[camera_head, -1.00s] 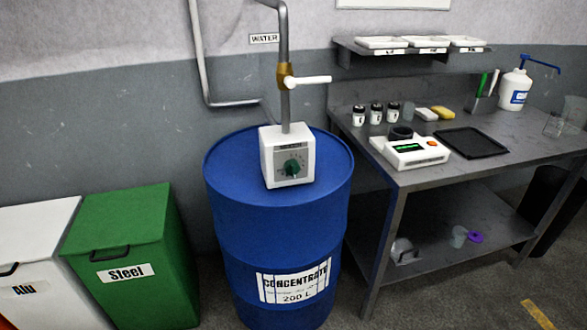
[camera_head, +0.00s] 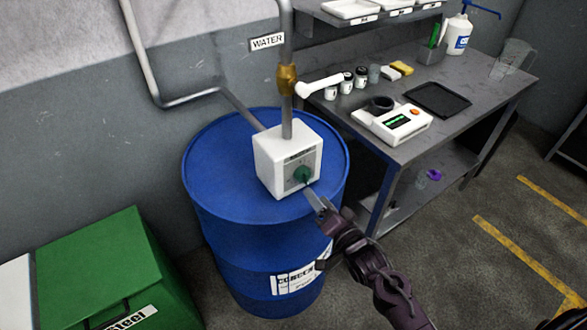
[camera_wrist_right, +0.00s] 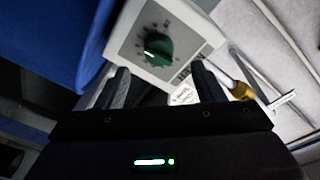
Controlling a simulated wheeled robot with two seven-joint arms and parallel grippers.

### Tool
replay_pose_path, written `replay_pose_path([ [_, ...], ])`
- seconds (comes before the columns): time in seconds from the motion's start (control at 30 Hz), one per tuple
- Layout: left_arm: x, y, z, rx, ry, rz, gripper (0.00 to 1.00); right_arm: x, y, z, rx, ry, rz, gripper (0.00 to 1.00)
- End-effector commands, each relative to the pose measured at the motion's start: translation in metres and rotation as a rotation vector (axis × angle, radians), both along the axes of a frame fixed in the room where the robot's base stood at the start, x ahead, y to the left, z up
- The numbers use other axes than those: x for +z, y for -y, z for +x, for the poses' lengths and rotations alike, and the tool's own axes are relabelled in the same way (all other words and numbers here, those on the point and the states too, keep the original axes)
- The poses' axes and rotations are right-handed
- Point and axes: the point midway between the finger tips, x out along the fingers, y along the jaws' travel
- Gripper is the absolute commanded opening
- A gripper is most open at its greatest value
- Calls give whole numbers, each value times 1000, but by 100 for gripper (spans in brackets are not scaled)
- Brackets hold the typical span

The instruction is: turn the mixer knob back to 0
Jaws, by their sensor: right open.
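The mixer is a white box (camera_head: 272,160) on top of the blue drum (camera_head: 225,215), with a pipe rising from it. Its green knob (camera_head: 302,174) is on the front face. My right gripper (camera_head: 314,198) is just in front of and below the knob. In the right wrist view the knob (camera_wrist_right: 155,47) lies beyond the open fingers (camera_wrist_right: 164,72), roughly between their lines, with no visible contact. A white pointer mark shows on the knob, and dial marks surround it; I cannot read its setting. My left gripper is out of view.
A yellow-brass valve (camera_head: 287,79) with a white lever (camera_head: 320,84) is above the mixer. The grey workbench (camera_head: 455,120) at right carries a scale (camera_head: 390,122) and a black tray (camera_head: 438,99). A green bin (camera_head: 95,265) stands at lower left.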

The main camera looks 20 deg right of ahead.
Motion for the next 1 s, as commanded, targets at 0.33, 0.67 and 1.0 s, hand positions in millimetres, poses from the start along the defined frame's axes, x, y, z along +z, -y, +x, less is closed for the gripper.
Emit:
replay_pose_path([
  [0.33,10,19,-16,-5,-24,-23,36,3,-11,48,-1,3,2,62],
  [0.67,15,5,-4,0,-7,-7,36,0,-18,74,-1,0,1,62],
  [1.0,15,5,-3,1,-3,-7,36,0,-18,74,-1,1,0,47],
])
